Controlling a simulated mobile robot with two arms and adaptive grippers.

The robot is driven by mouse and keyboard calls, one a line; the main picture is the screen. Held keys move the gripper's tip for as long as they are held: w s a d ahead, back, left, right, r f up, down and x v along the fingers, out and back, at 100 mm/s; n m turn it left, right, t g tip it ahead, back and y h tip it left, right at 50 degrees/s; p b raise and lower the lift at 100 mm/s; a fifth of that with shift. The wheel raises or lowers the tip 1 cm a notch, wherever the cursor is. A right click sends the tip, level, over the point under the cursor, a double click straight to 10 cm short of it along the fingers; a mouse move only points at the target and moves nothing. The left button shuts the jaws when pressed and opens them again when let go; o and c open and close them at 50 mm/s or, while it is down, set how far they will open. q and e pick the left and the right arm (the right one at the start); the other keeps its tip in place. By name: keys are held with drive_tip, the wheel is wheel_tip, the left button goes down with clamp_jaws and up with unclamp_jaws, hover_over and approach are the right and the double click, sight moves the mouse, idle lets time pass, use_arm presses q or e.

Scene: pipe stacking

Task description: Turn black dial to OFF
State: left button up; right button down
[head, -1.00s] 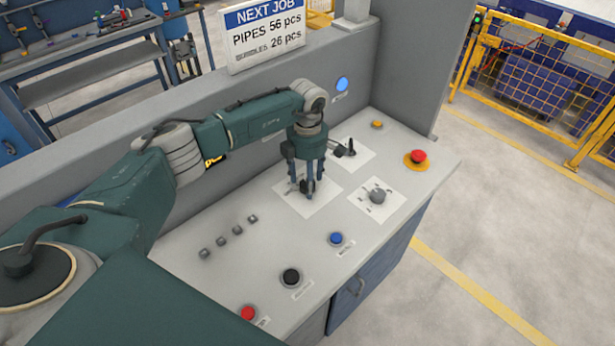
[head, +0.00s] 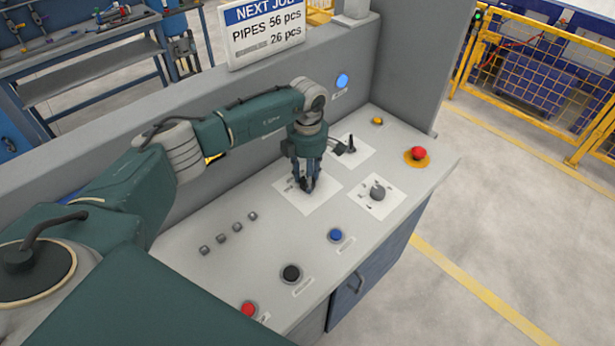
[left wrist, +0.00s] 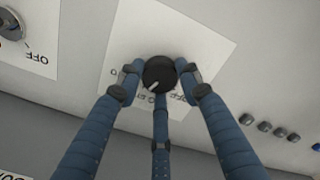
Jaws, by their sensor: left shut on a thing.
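The black dial (head: 306,184) sits on a white label plate (head: 318,203) on the grey console, mostly hidden by my fingers in the head view. In the left wrist view the round black dial (left wrist: 158,75) shows from above, with a white pointer mark towards the lower left. Lettering around it is partly covered by the fingers and hard to read. My left gripper (head: 307,180) points down over the dial. Its three blue fingers are shut on the dial, with the fingertips (left wrist: 160,78) around its rim. My right gripper is not in view.
A grey knob (head: 377,193) and a black lever (head: 350,146) are close to the gripper. A red mushroom button (head: 418,153), blue button (head: 336,235), black button (head: 291,273) and red button (head: 248,309) stand on the console. A grey wall (head: 215,110) rises behind it.

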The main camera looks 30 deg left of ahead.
use_arm(q)
drive_tip(key=shift+n, duration=0.4)
drive_tip(key=n+b, duration=0.2)
drive_tip(key=shift+w+n, duration=0.1)
drive_tip(key=shift+n, duration=0.3)
drive_tip(key=n+b, duration=0.1)
drive_tip(key=n, duration=0.2)
drive_tip(key=shift+n, duration=0.3)
drive_tip(key=n+b, duration=0.1)
drive_tip(key=n, duration=0.3)
drive_tip(key=shift+r+n, duration=0.1)
drive_tip(key=shift+n, duration=0.2)
drive_tip(key=shift+n+b, duration=0.3)
drive_tip(key=shift+n, duration=1.7)
drive_tip(key=shift+r, duration=0.1)
drive_tip(key=o, duration=1)
drive_tip(key=shift+o, duration=0.7)
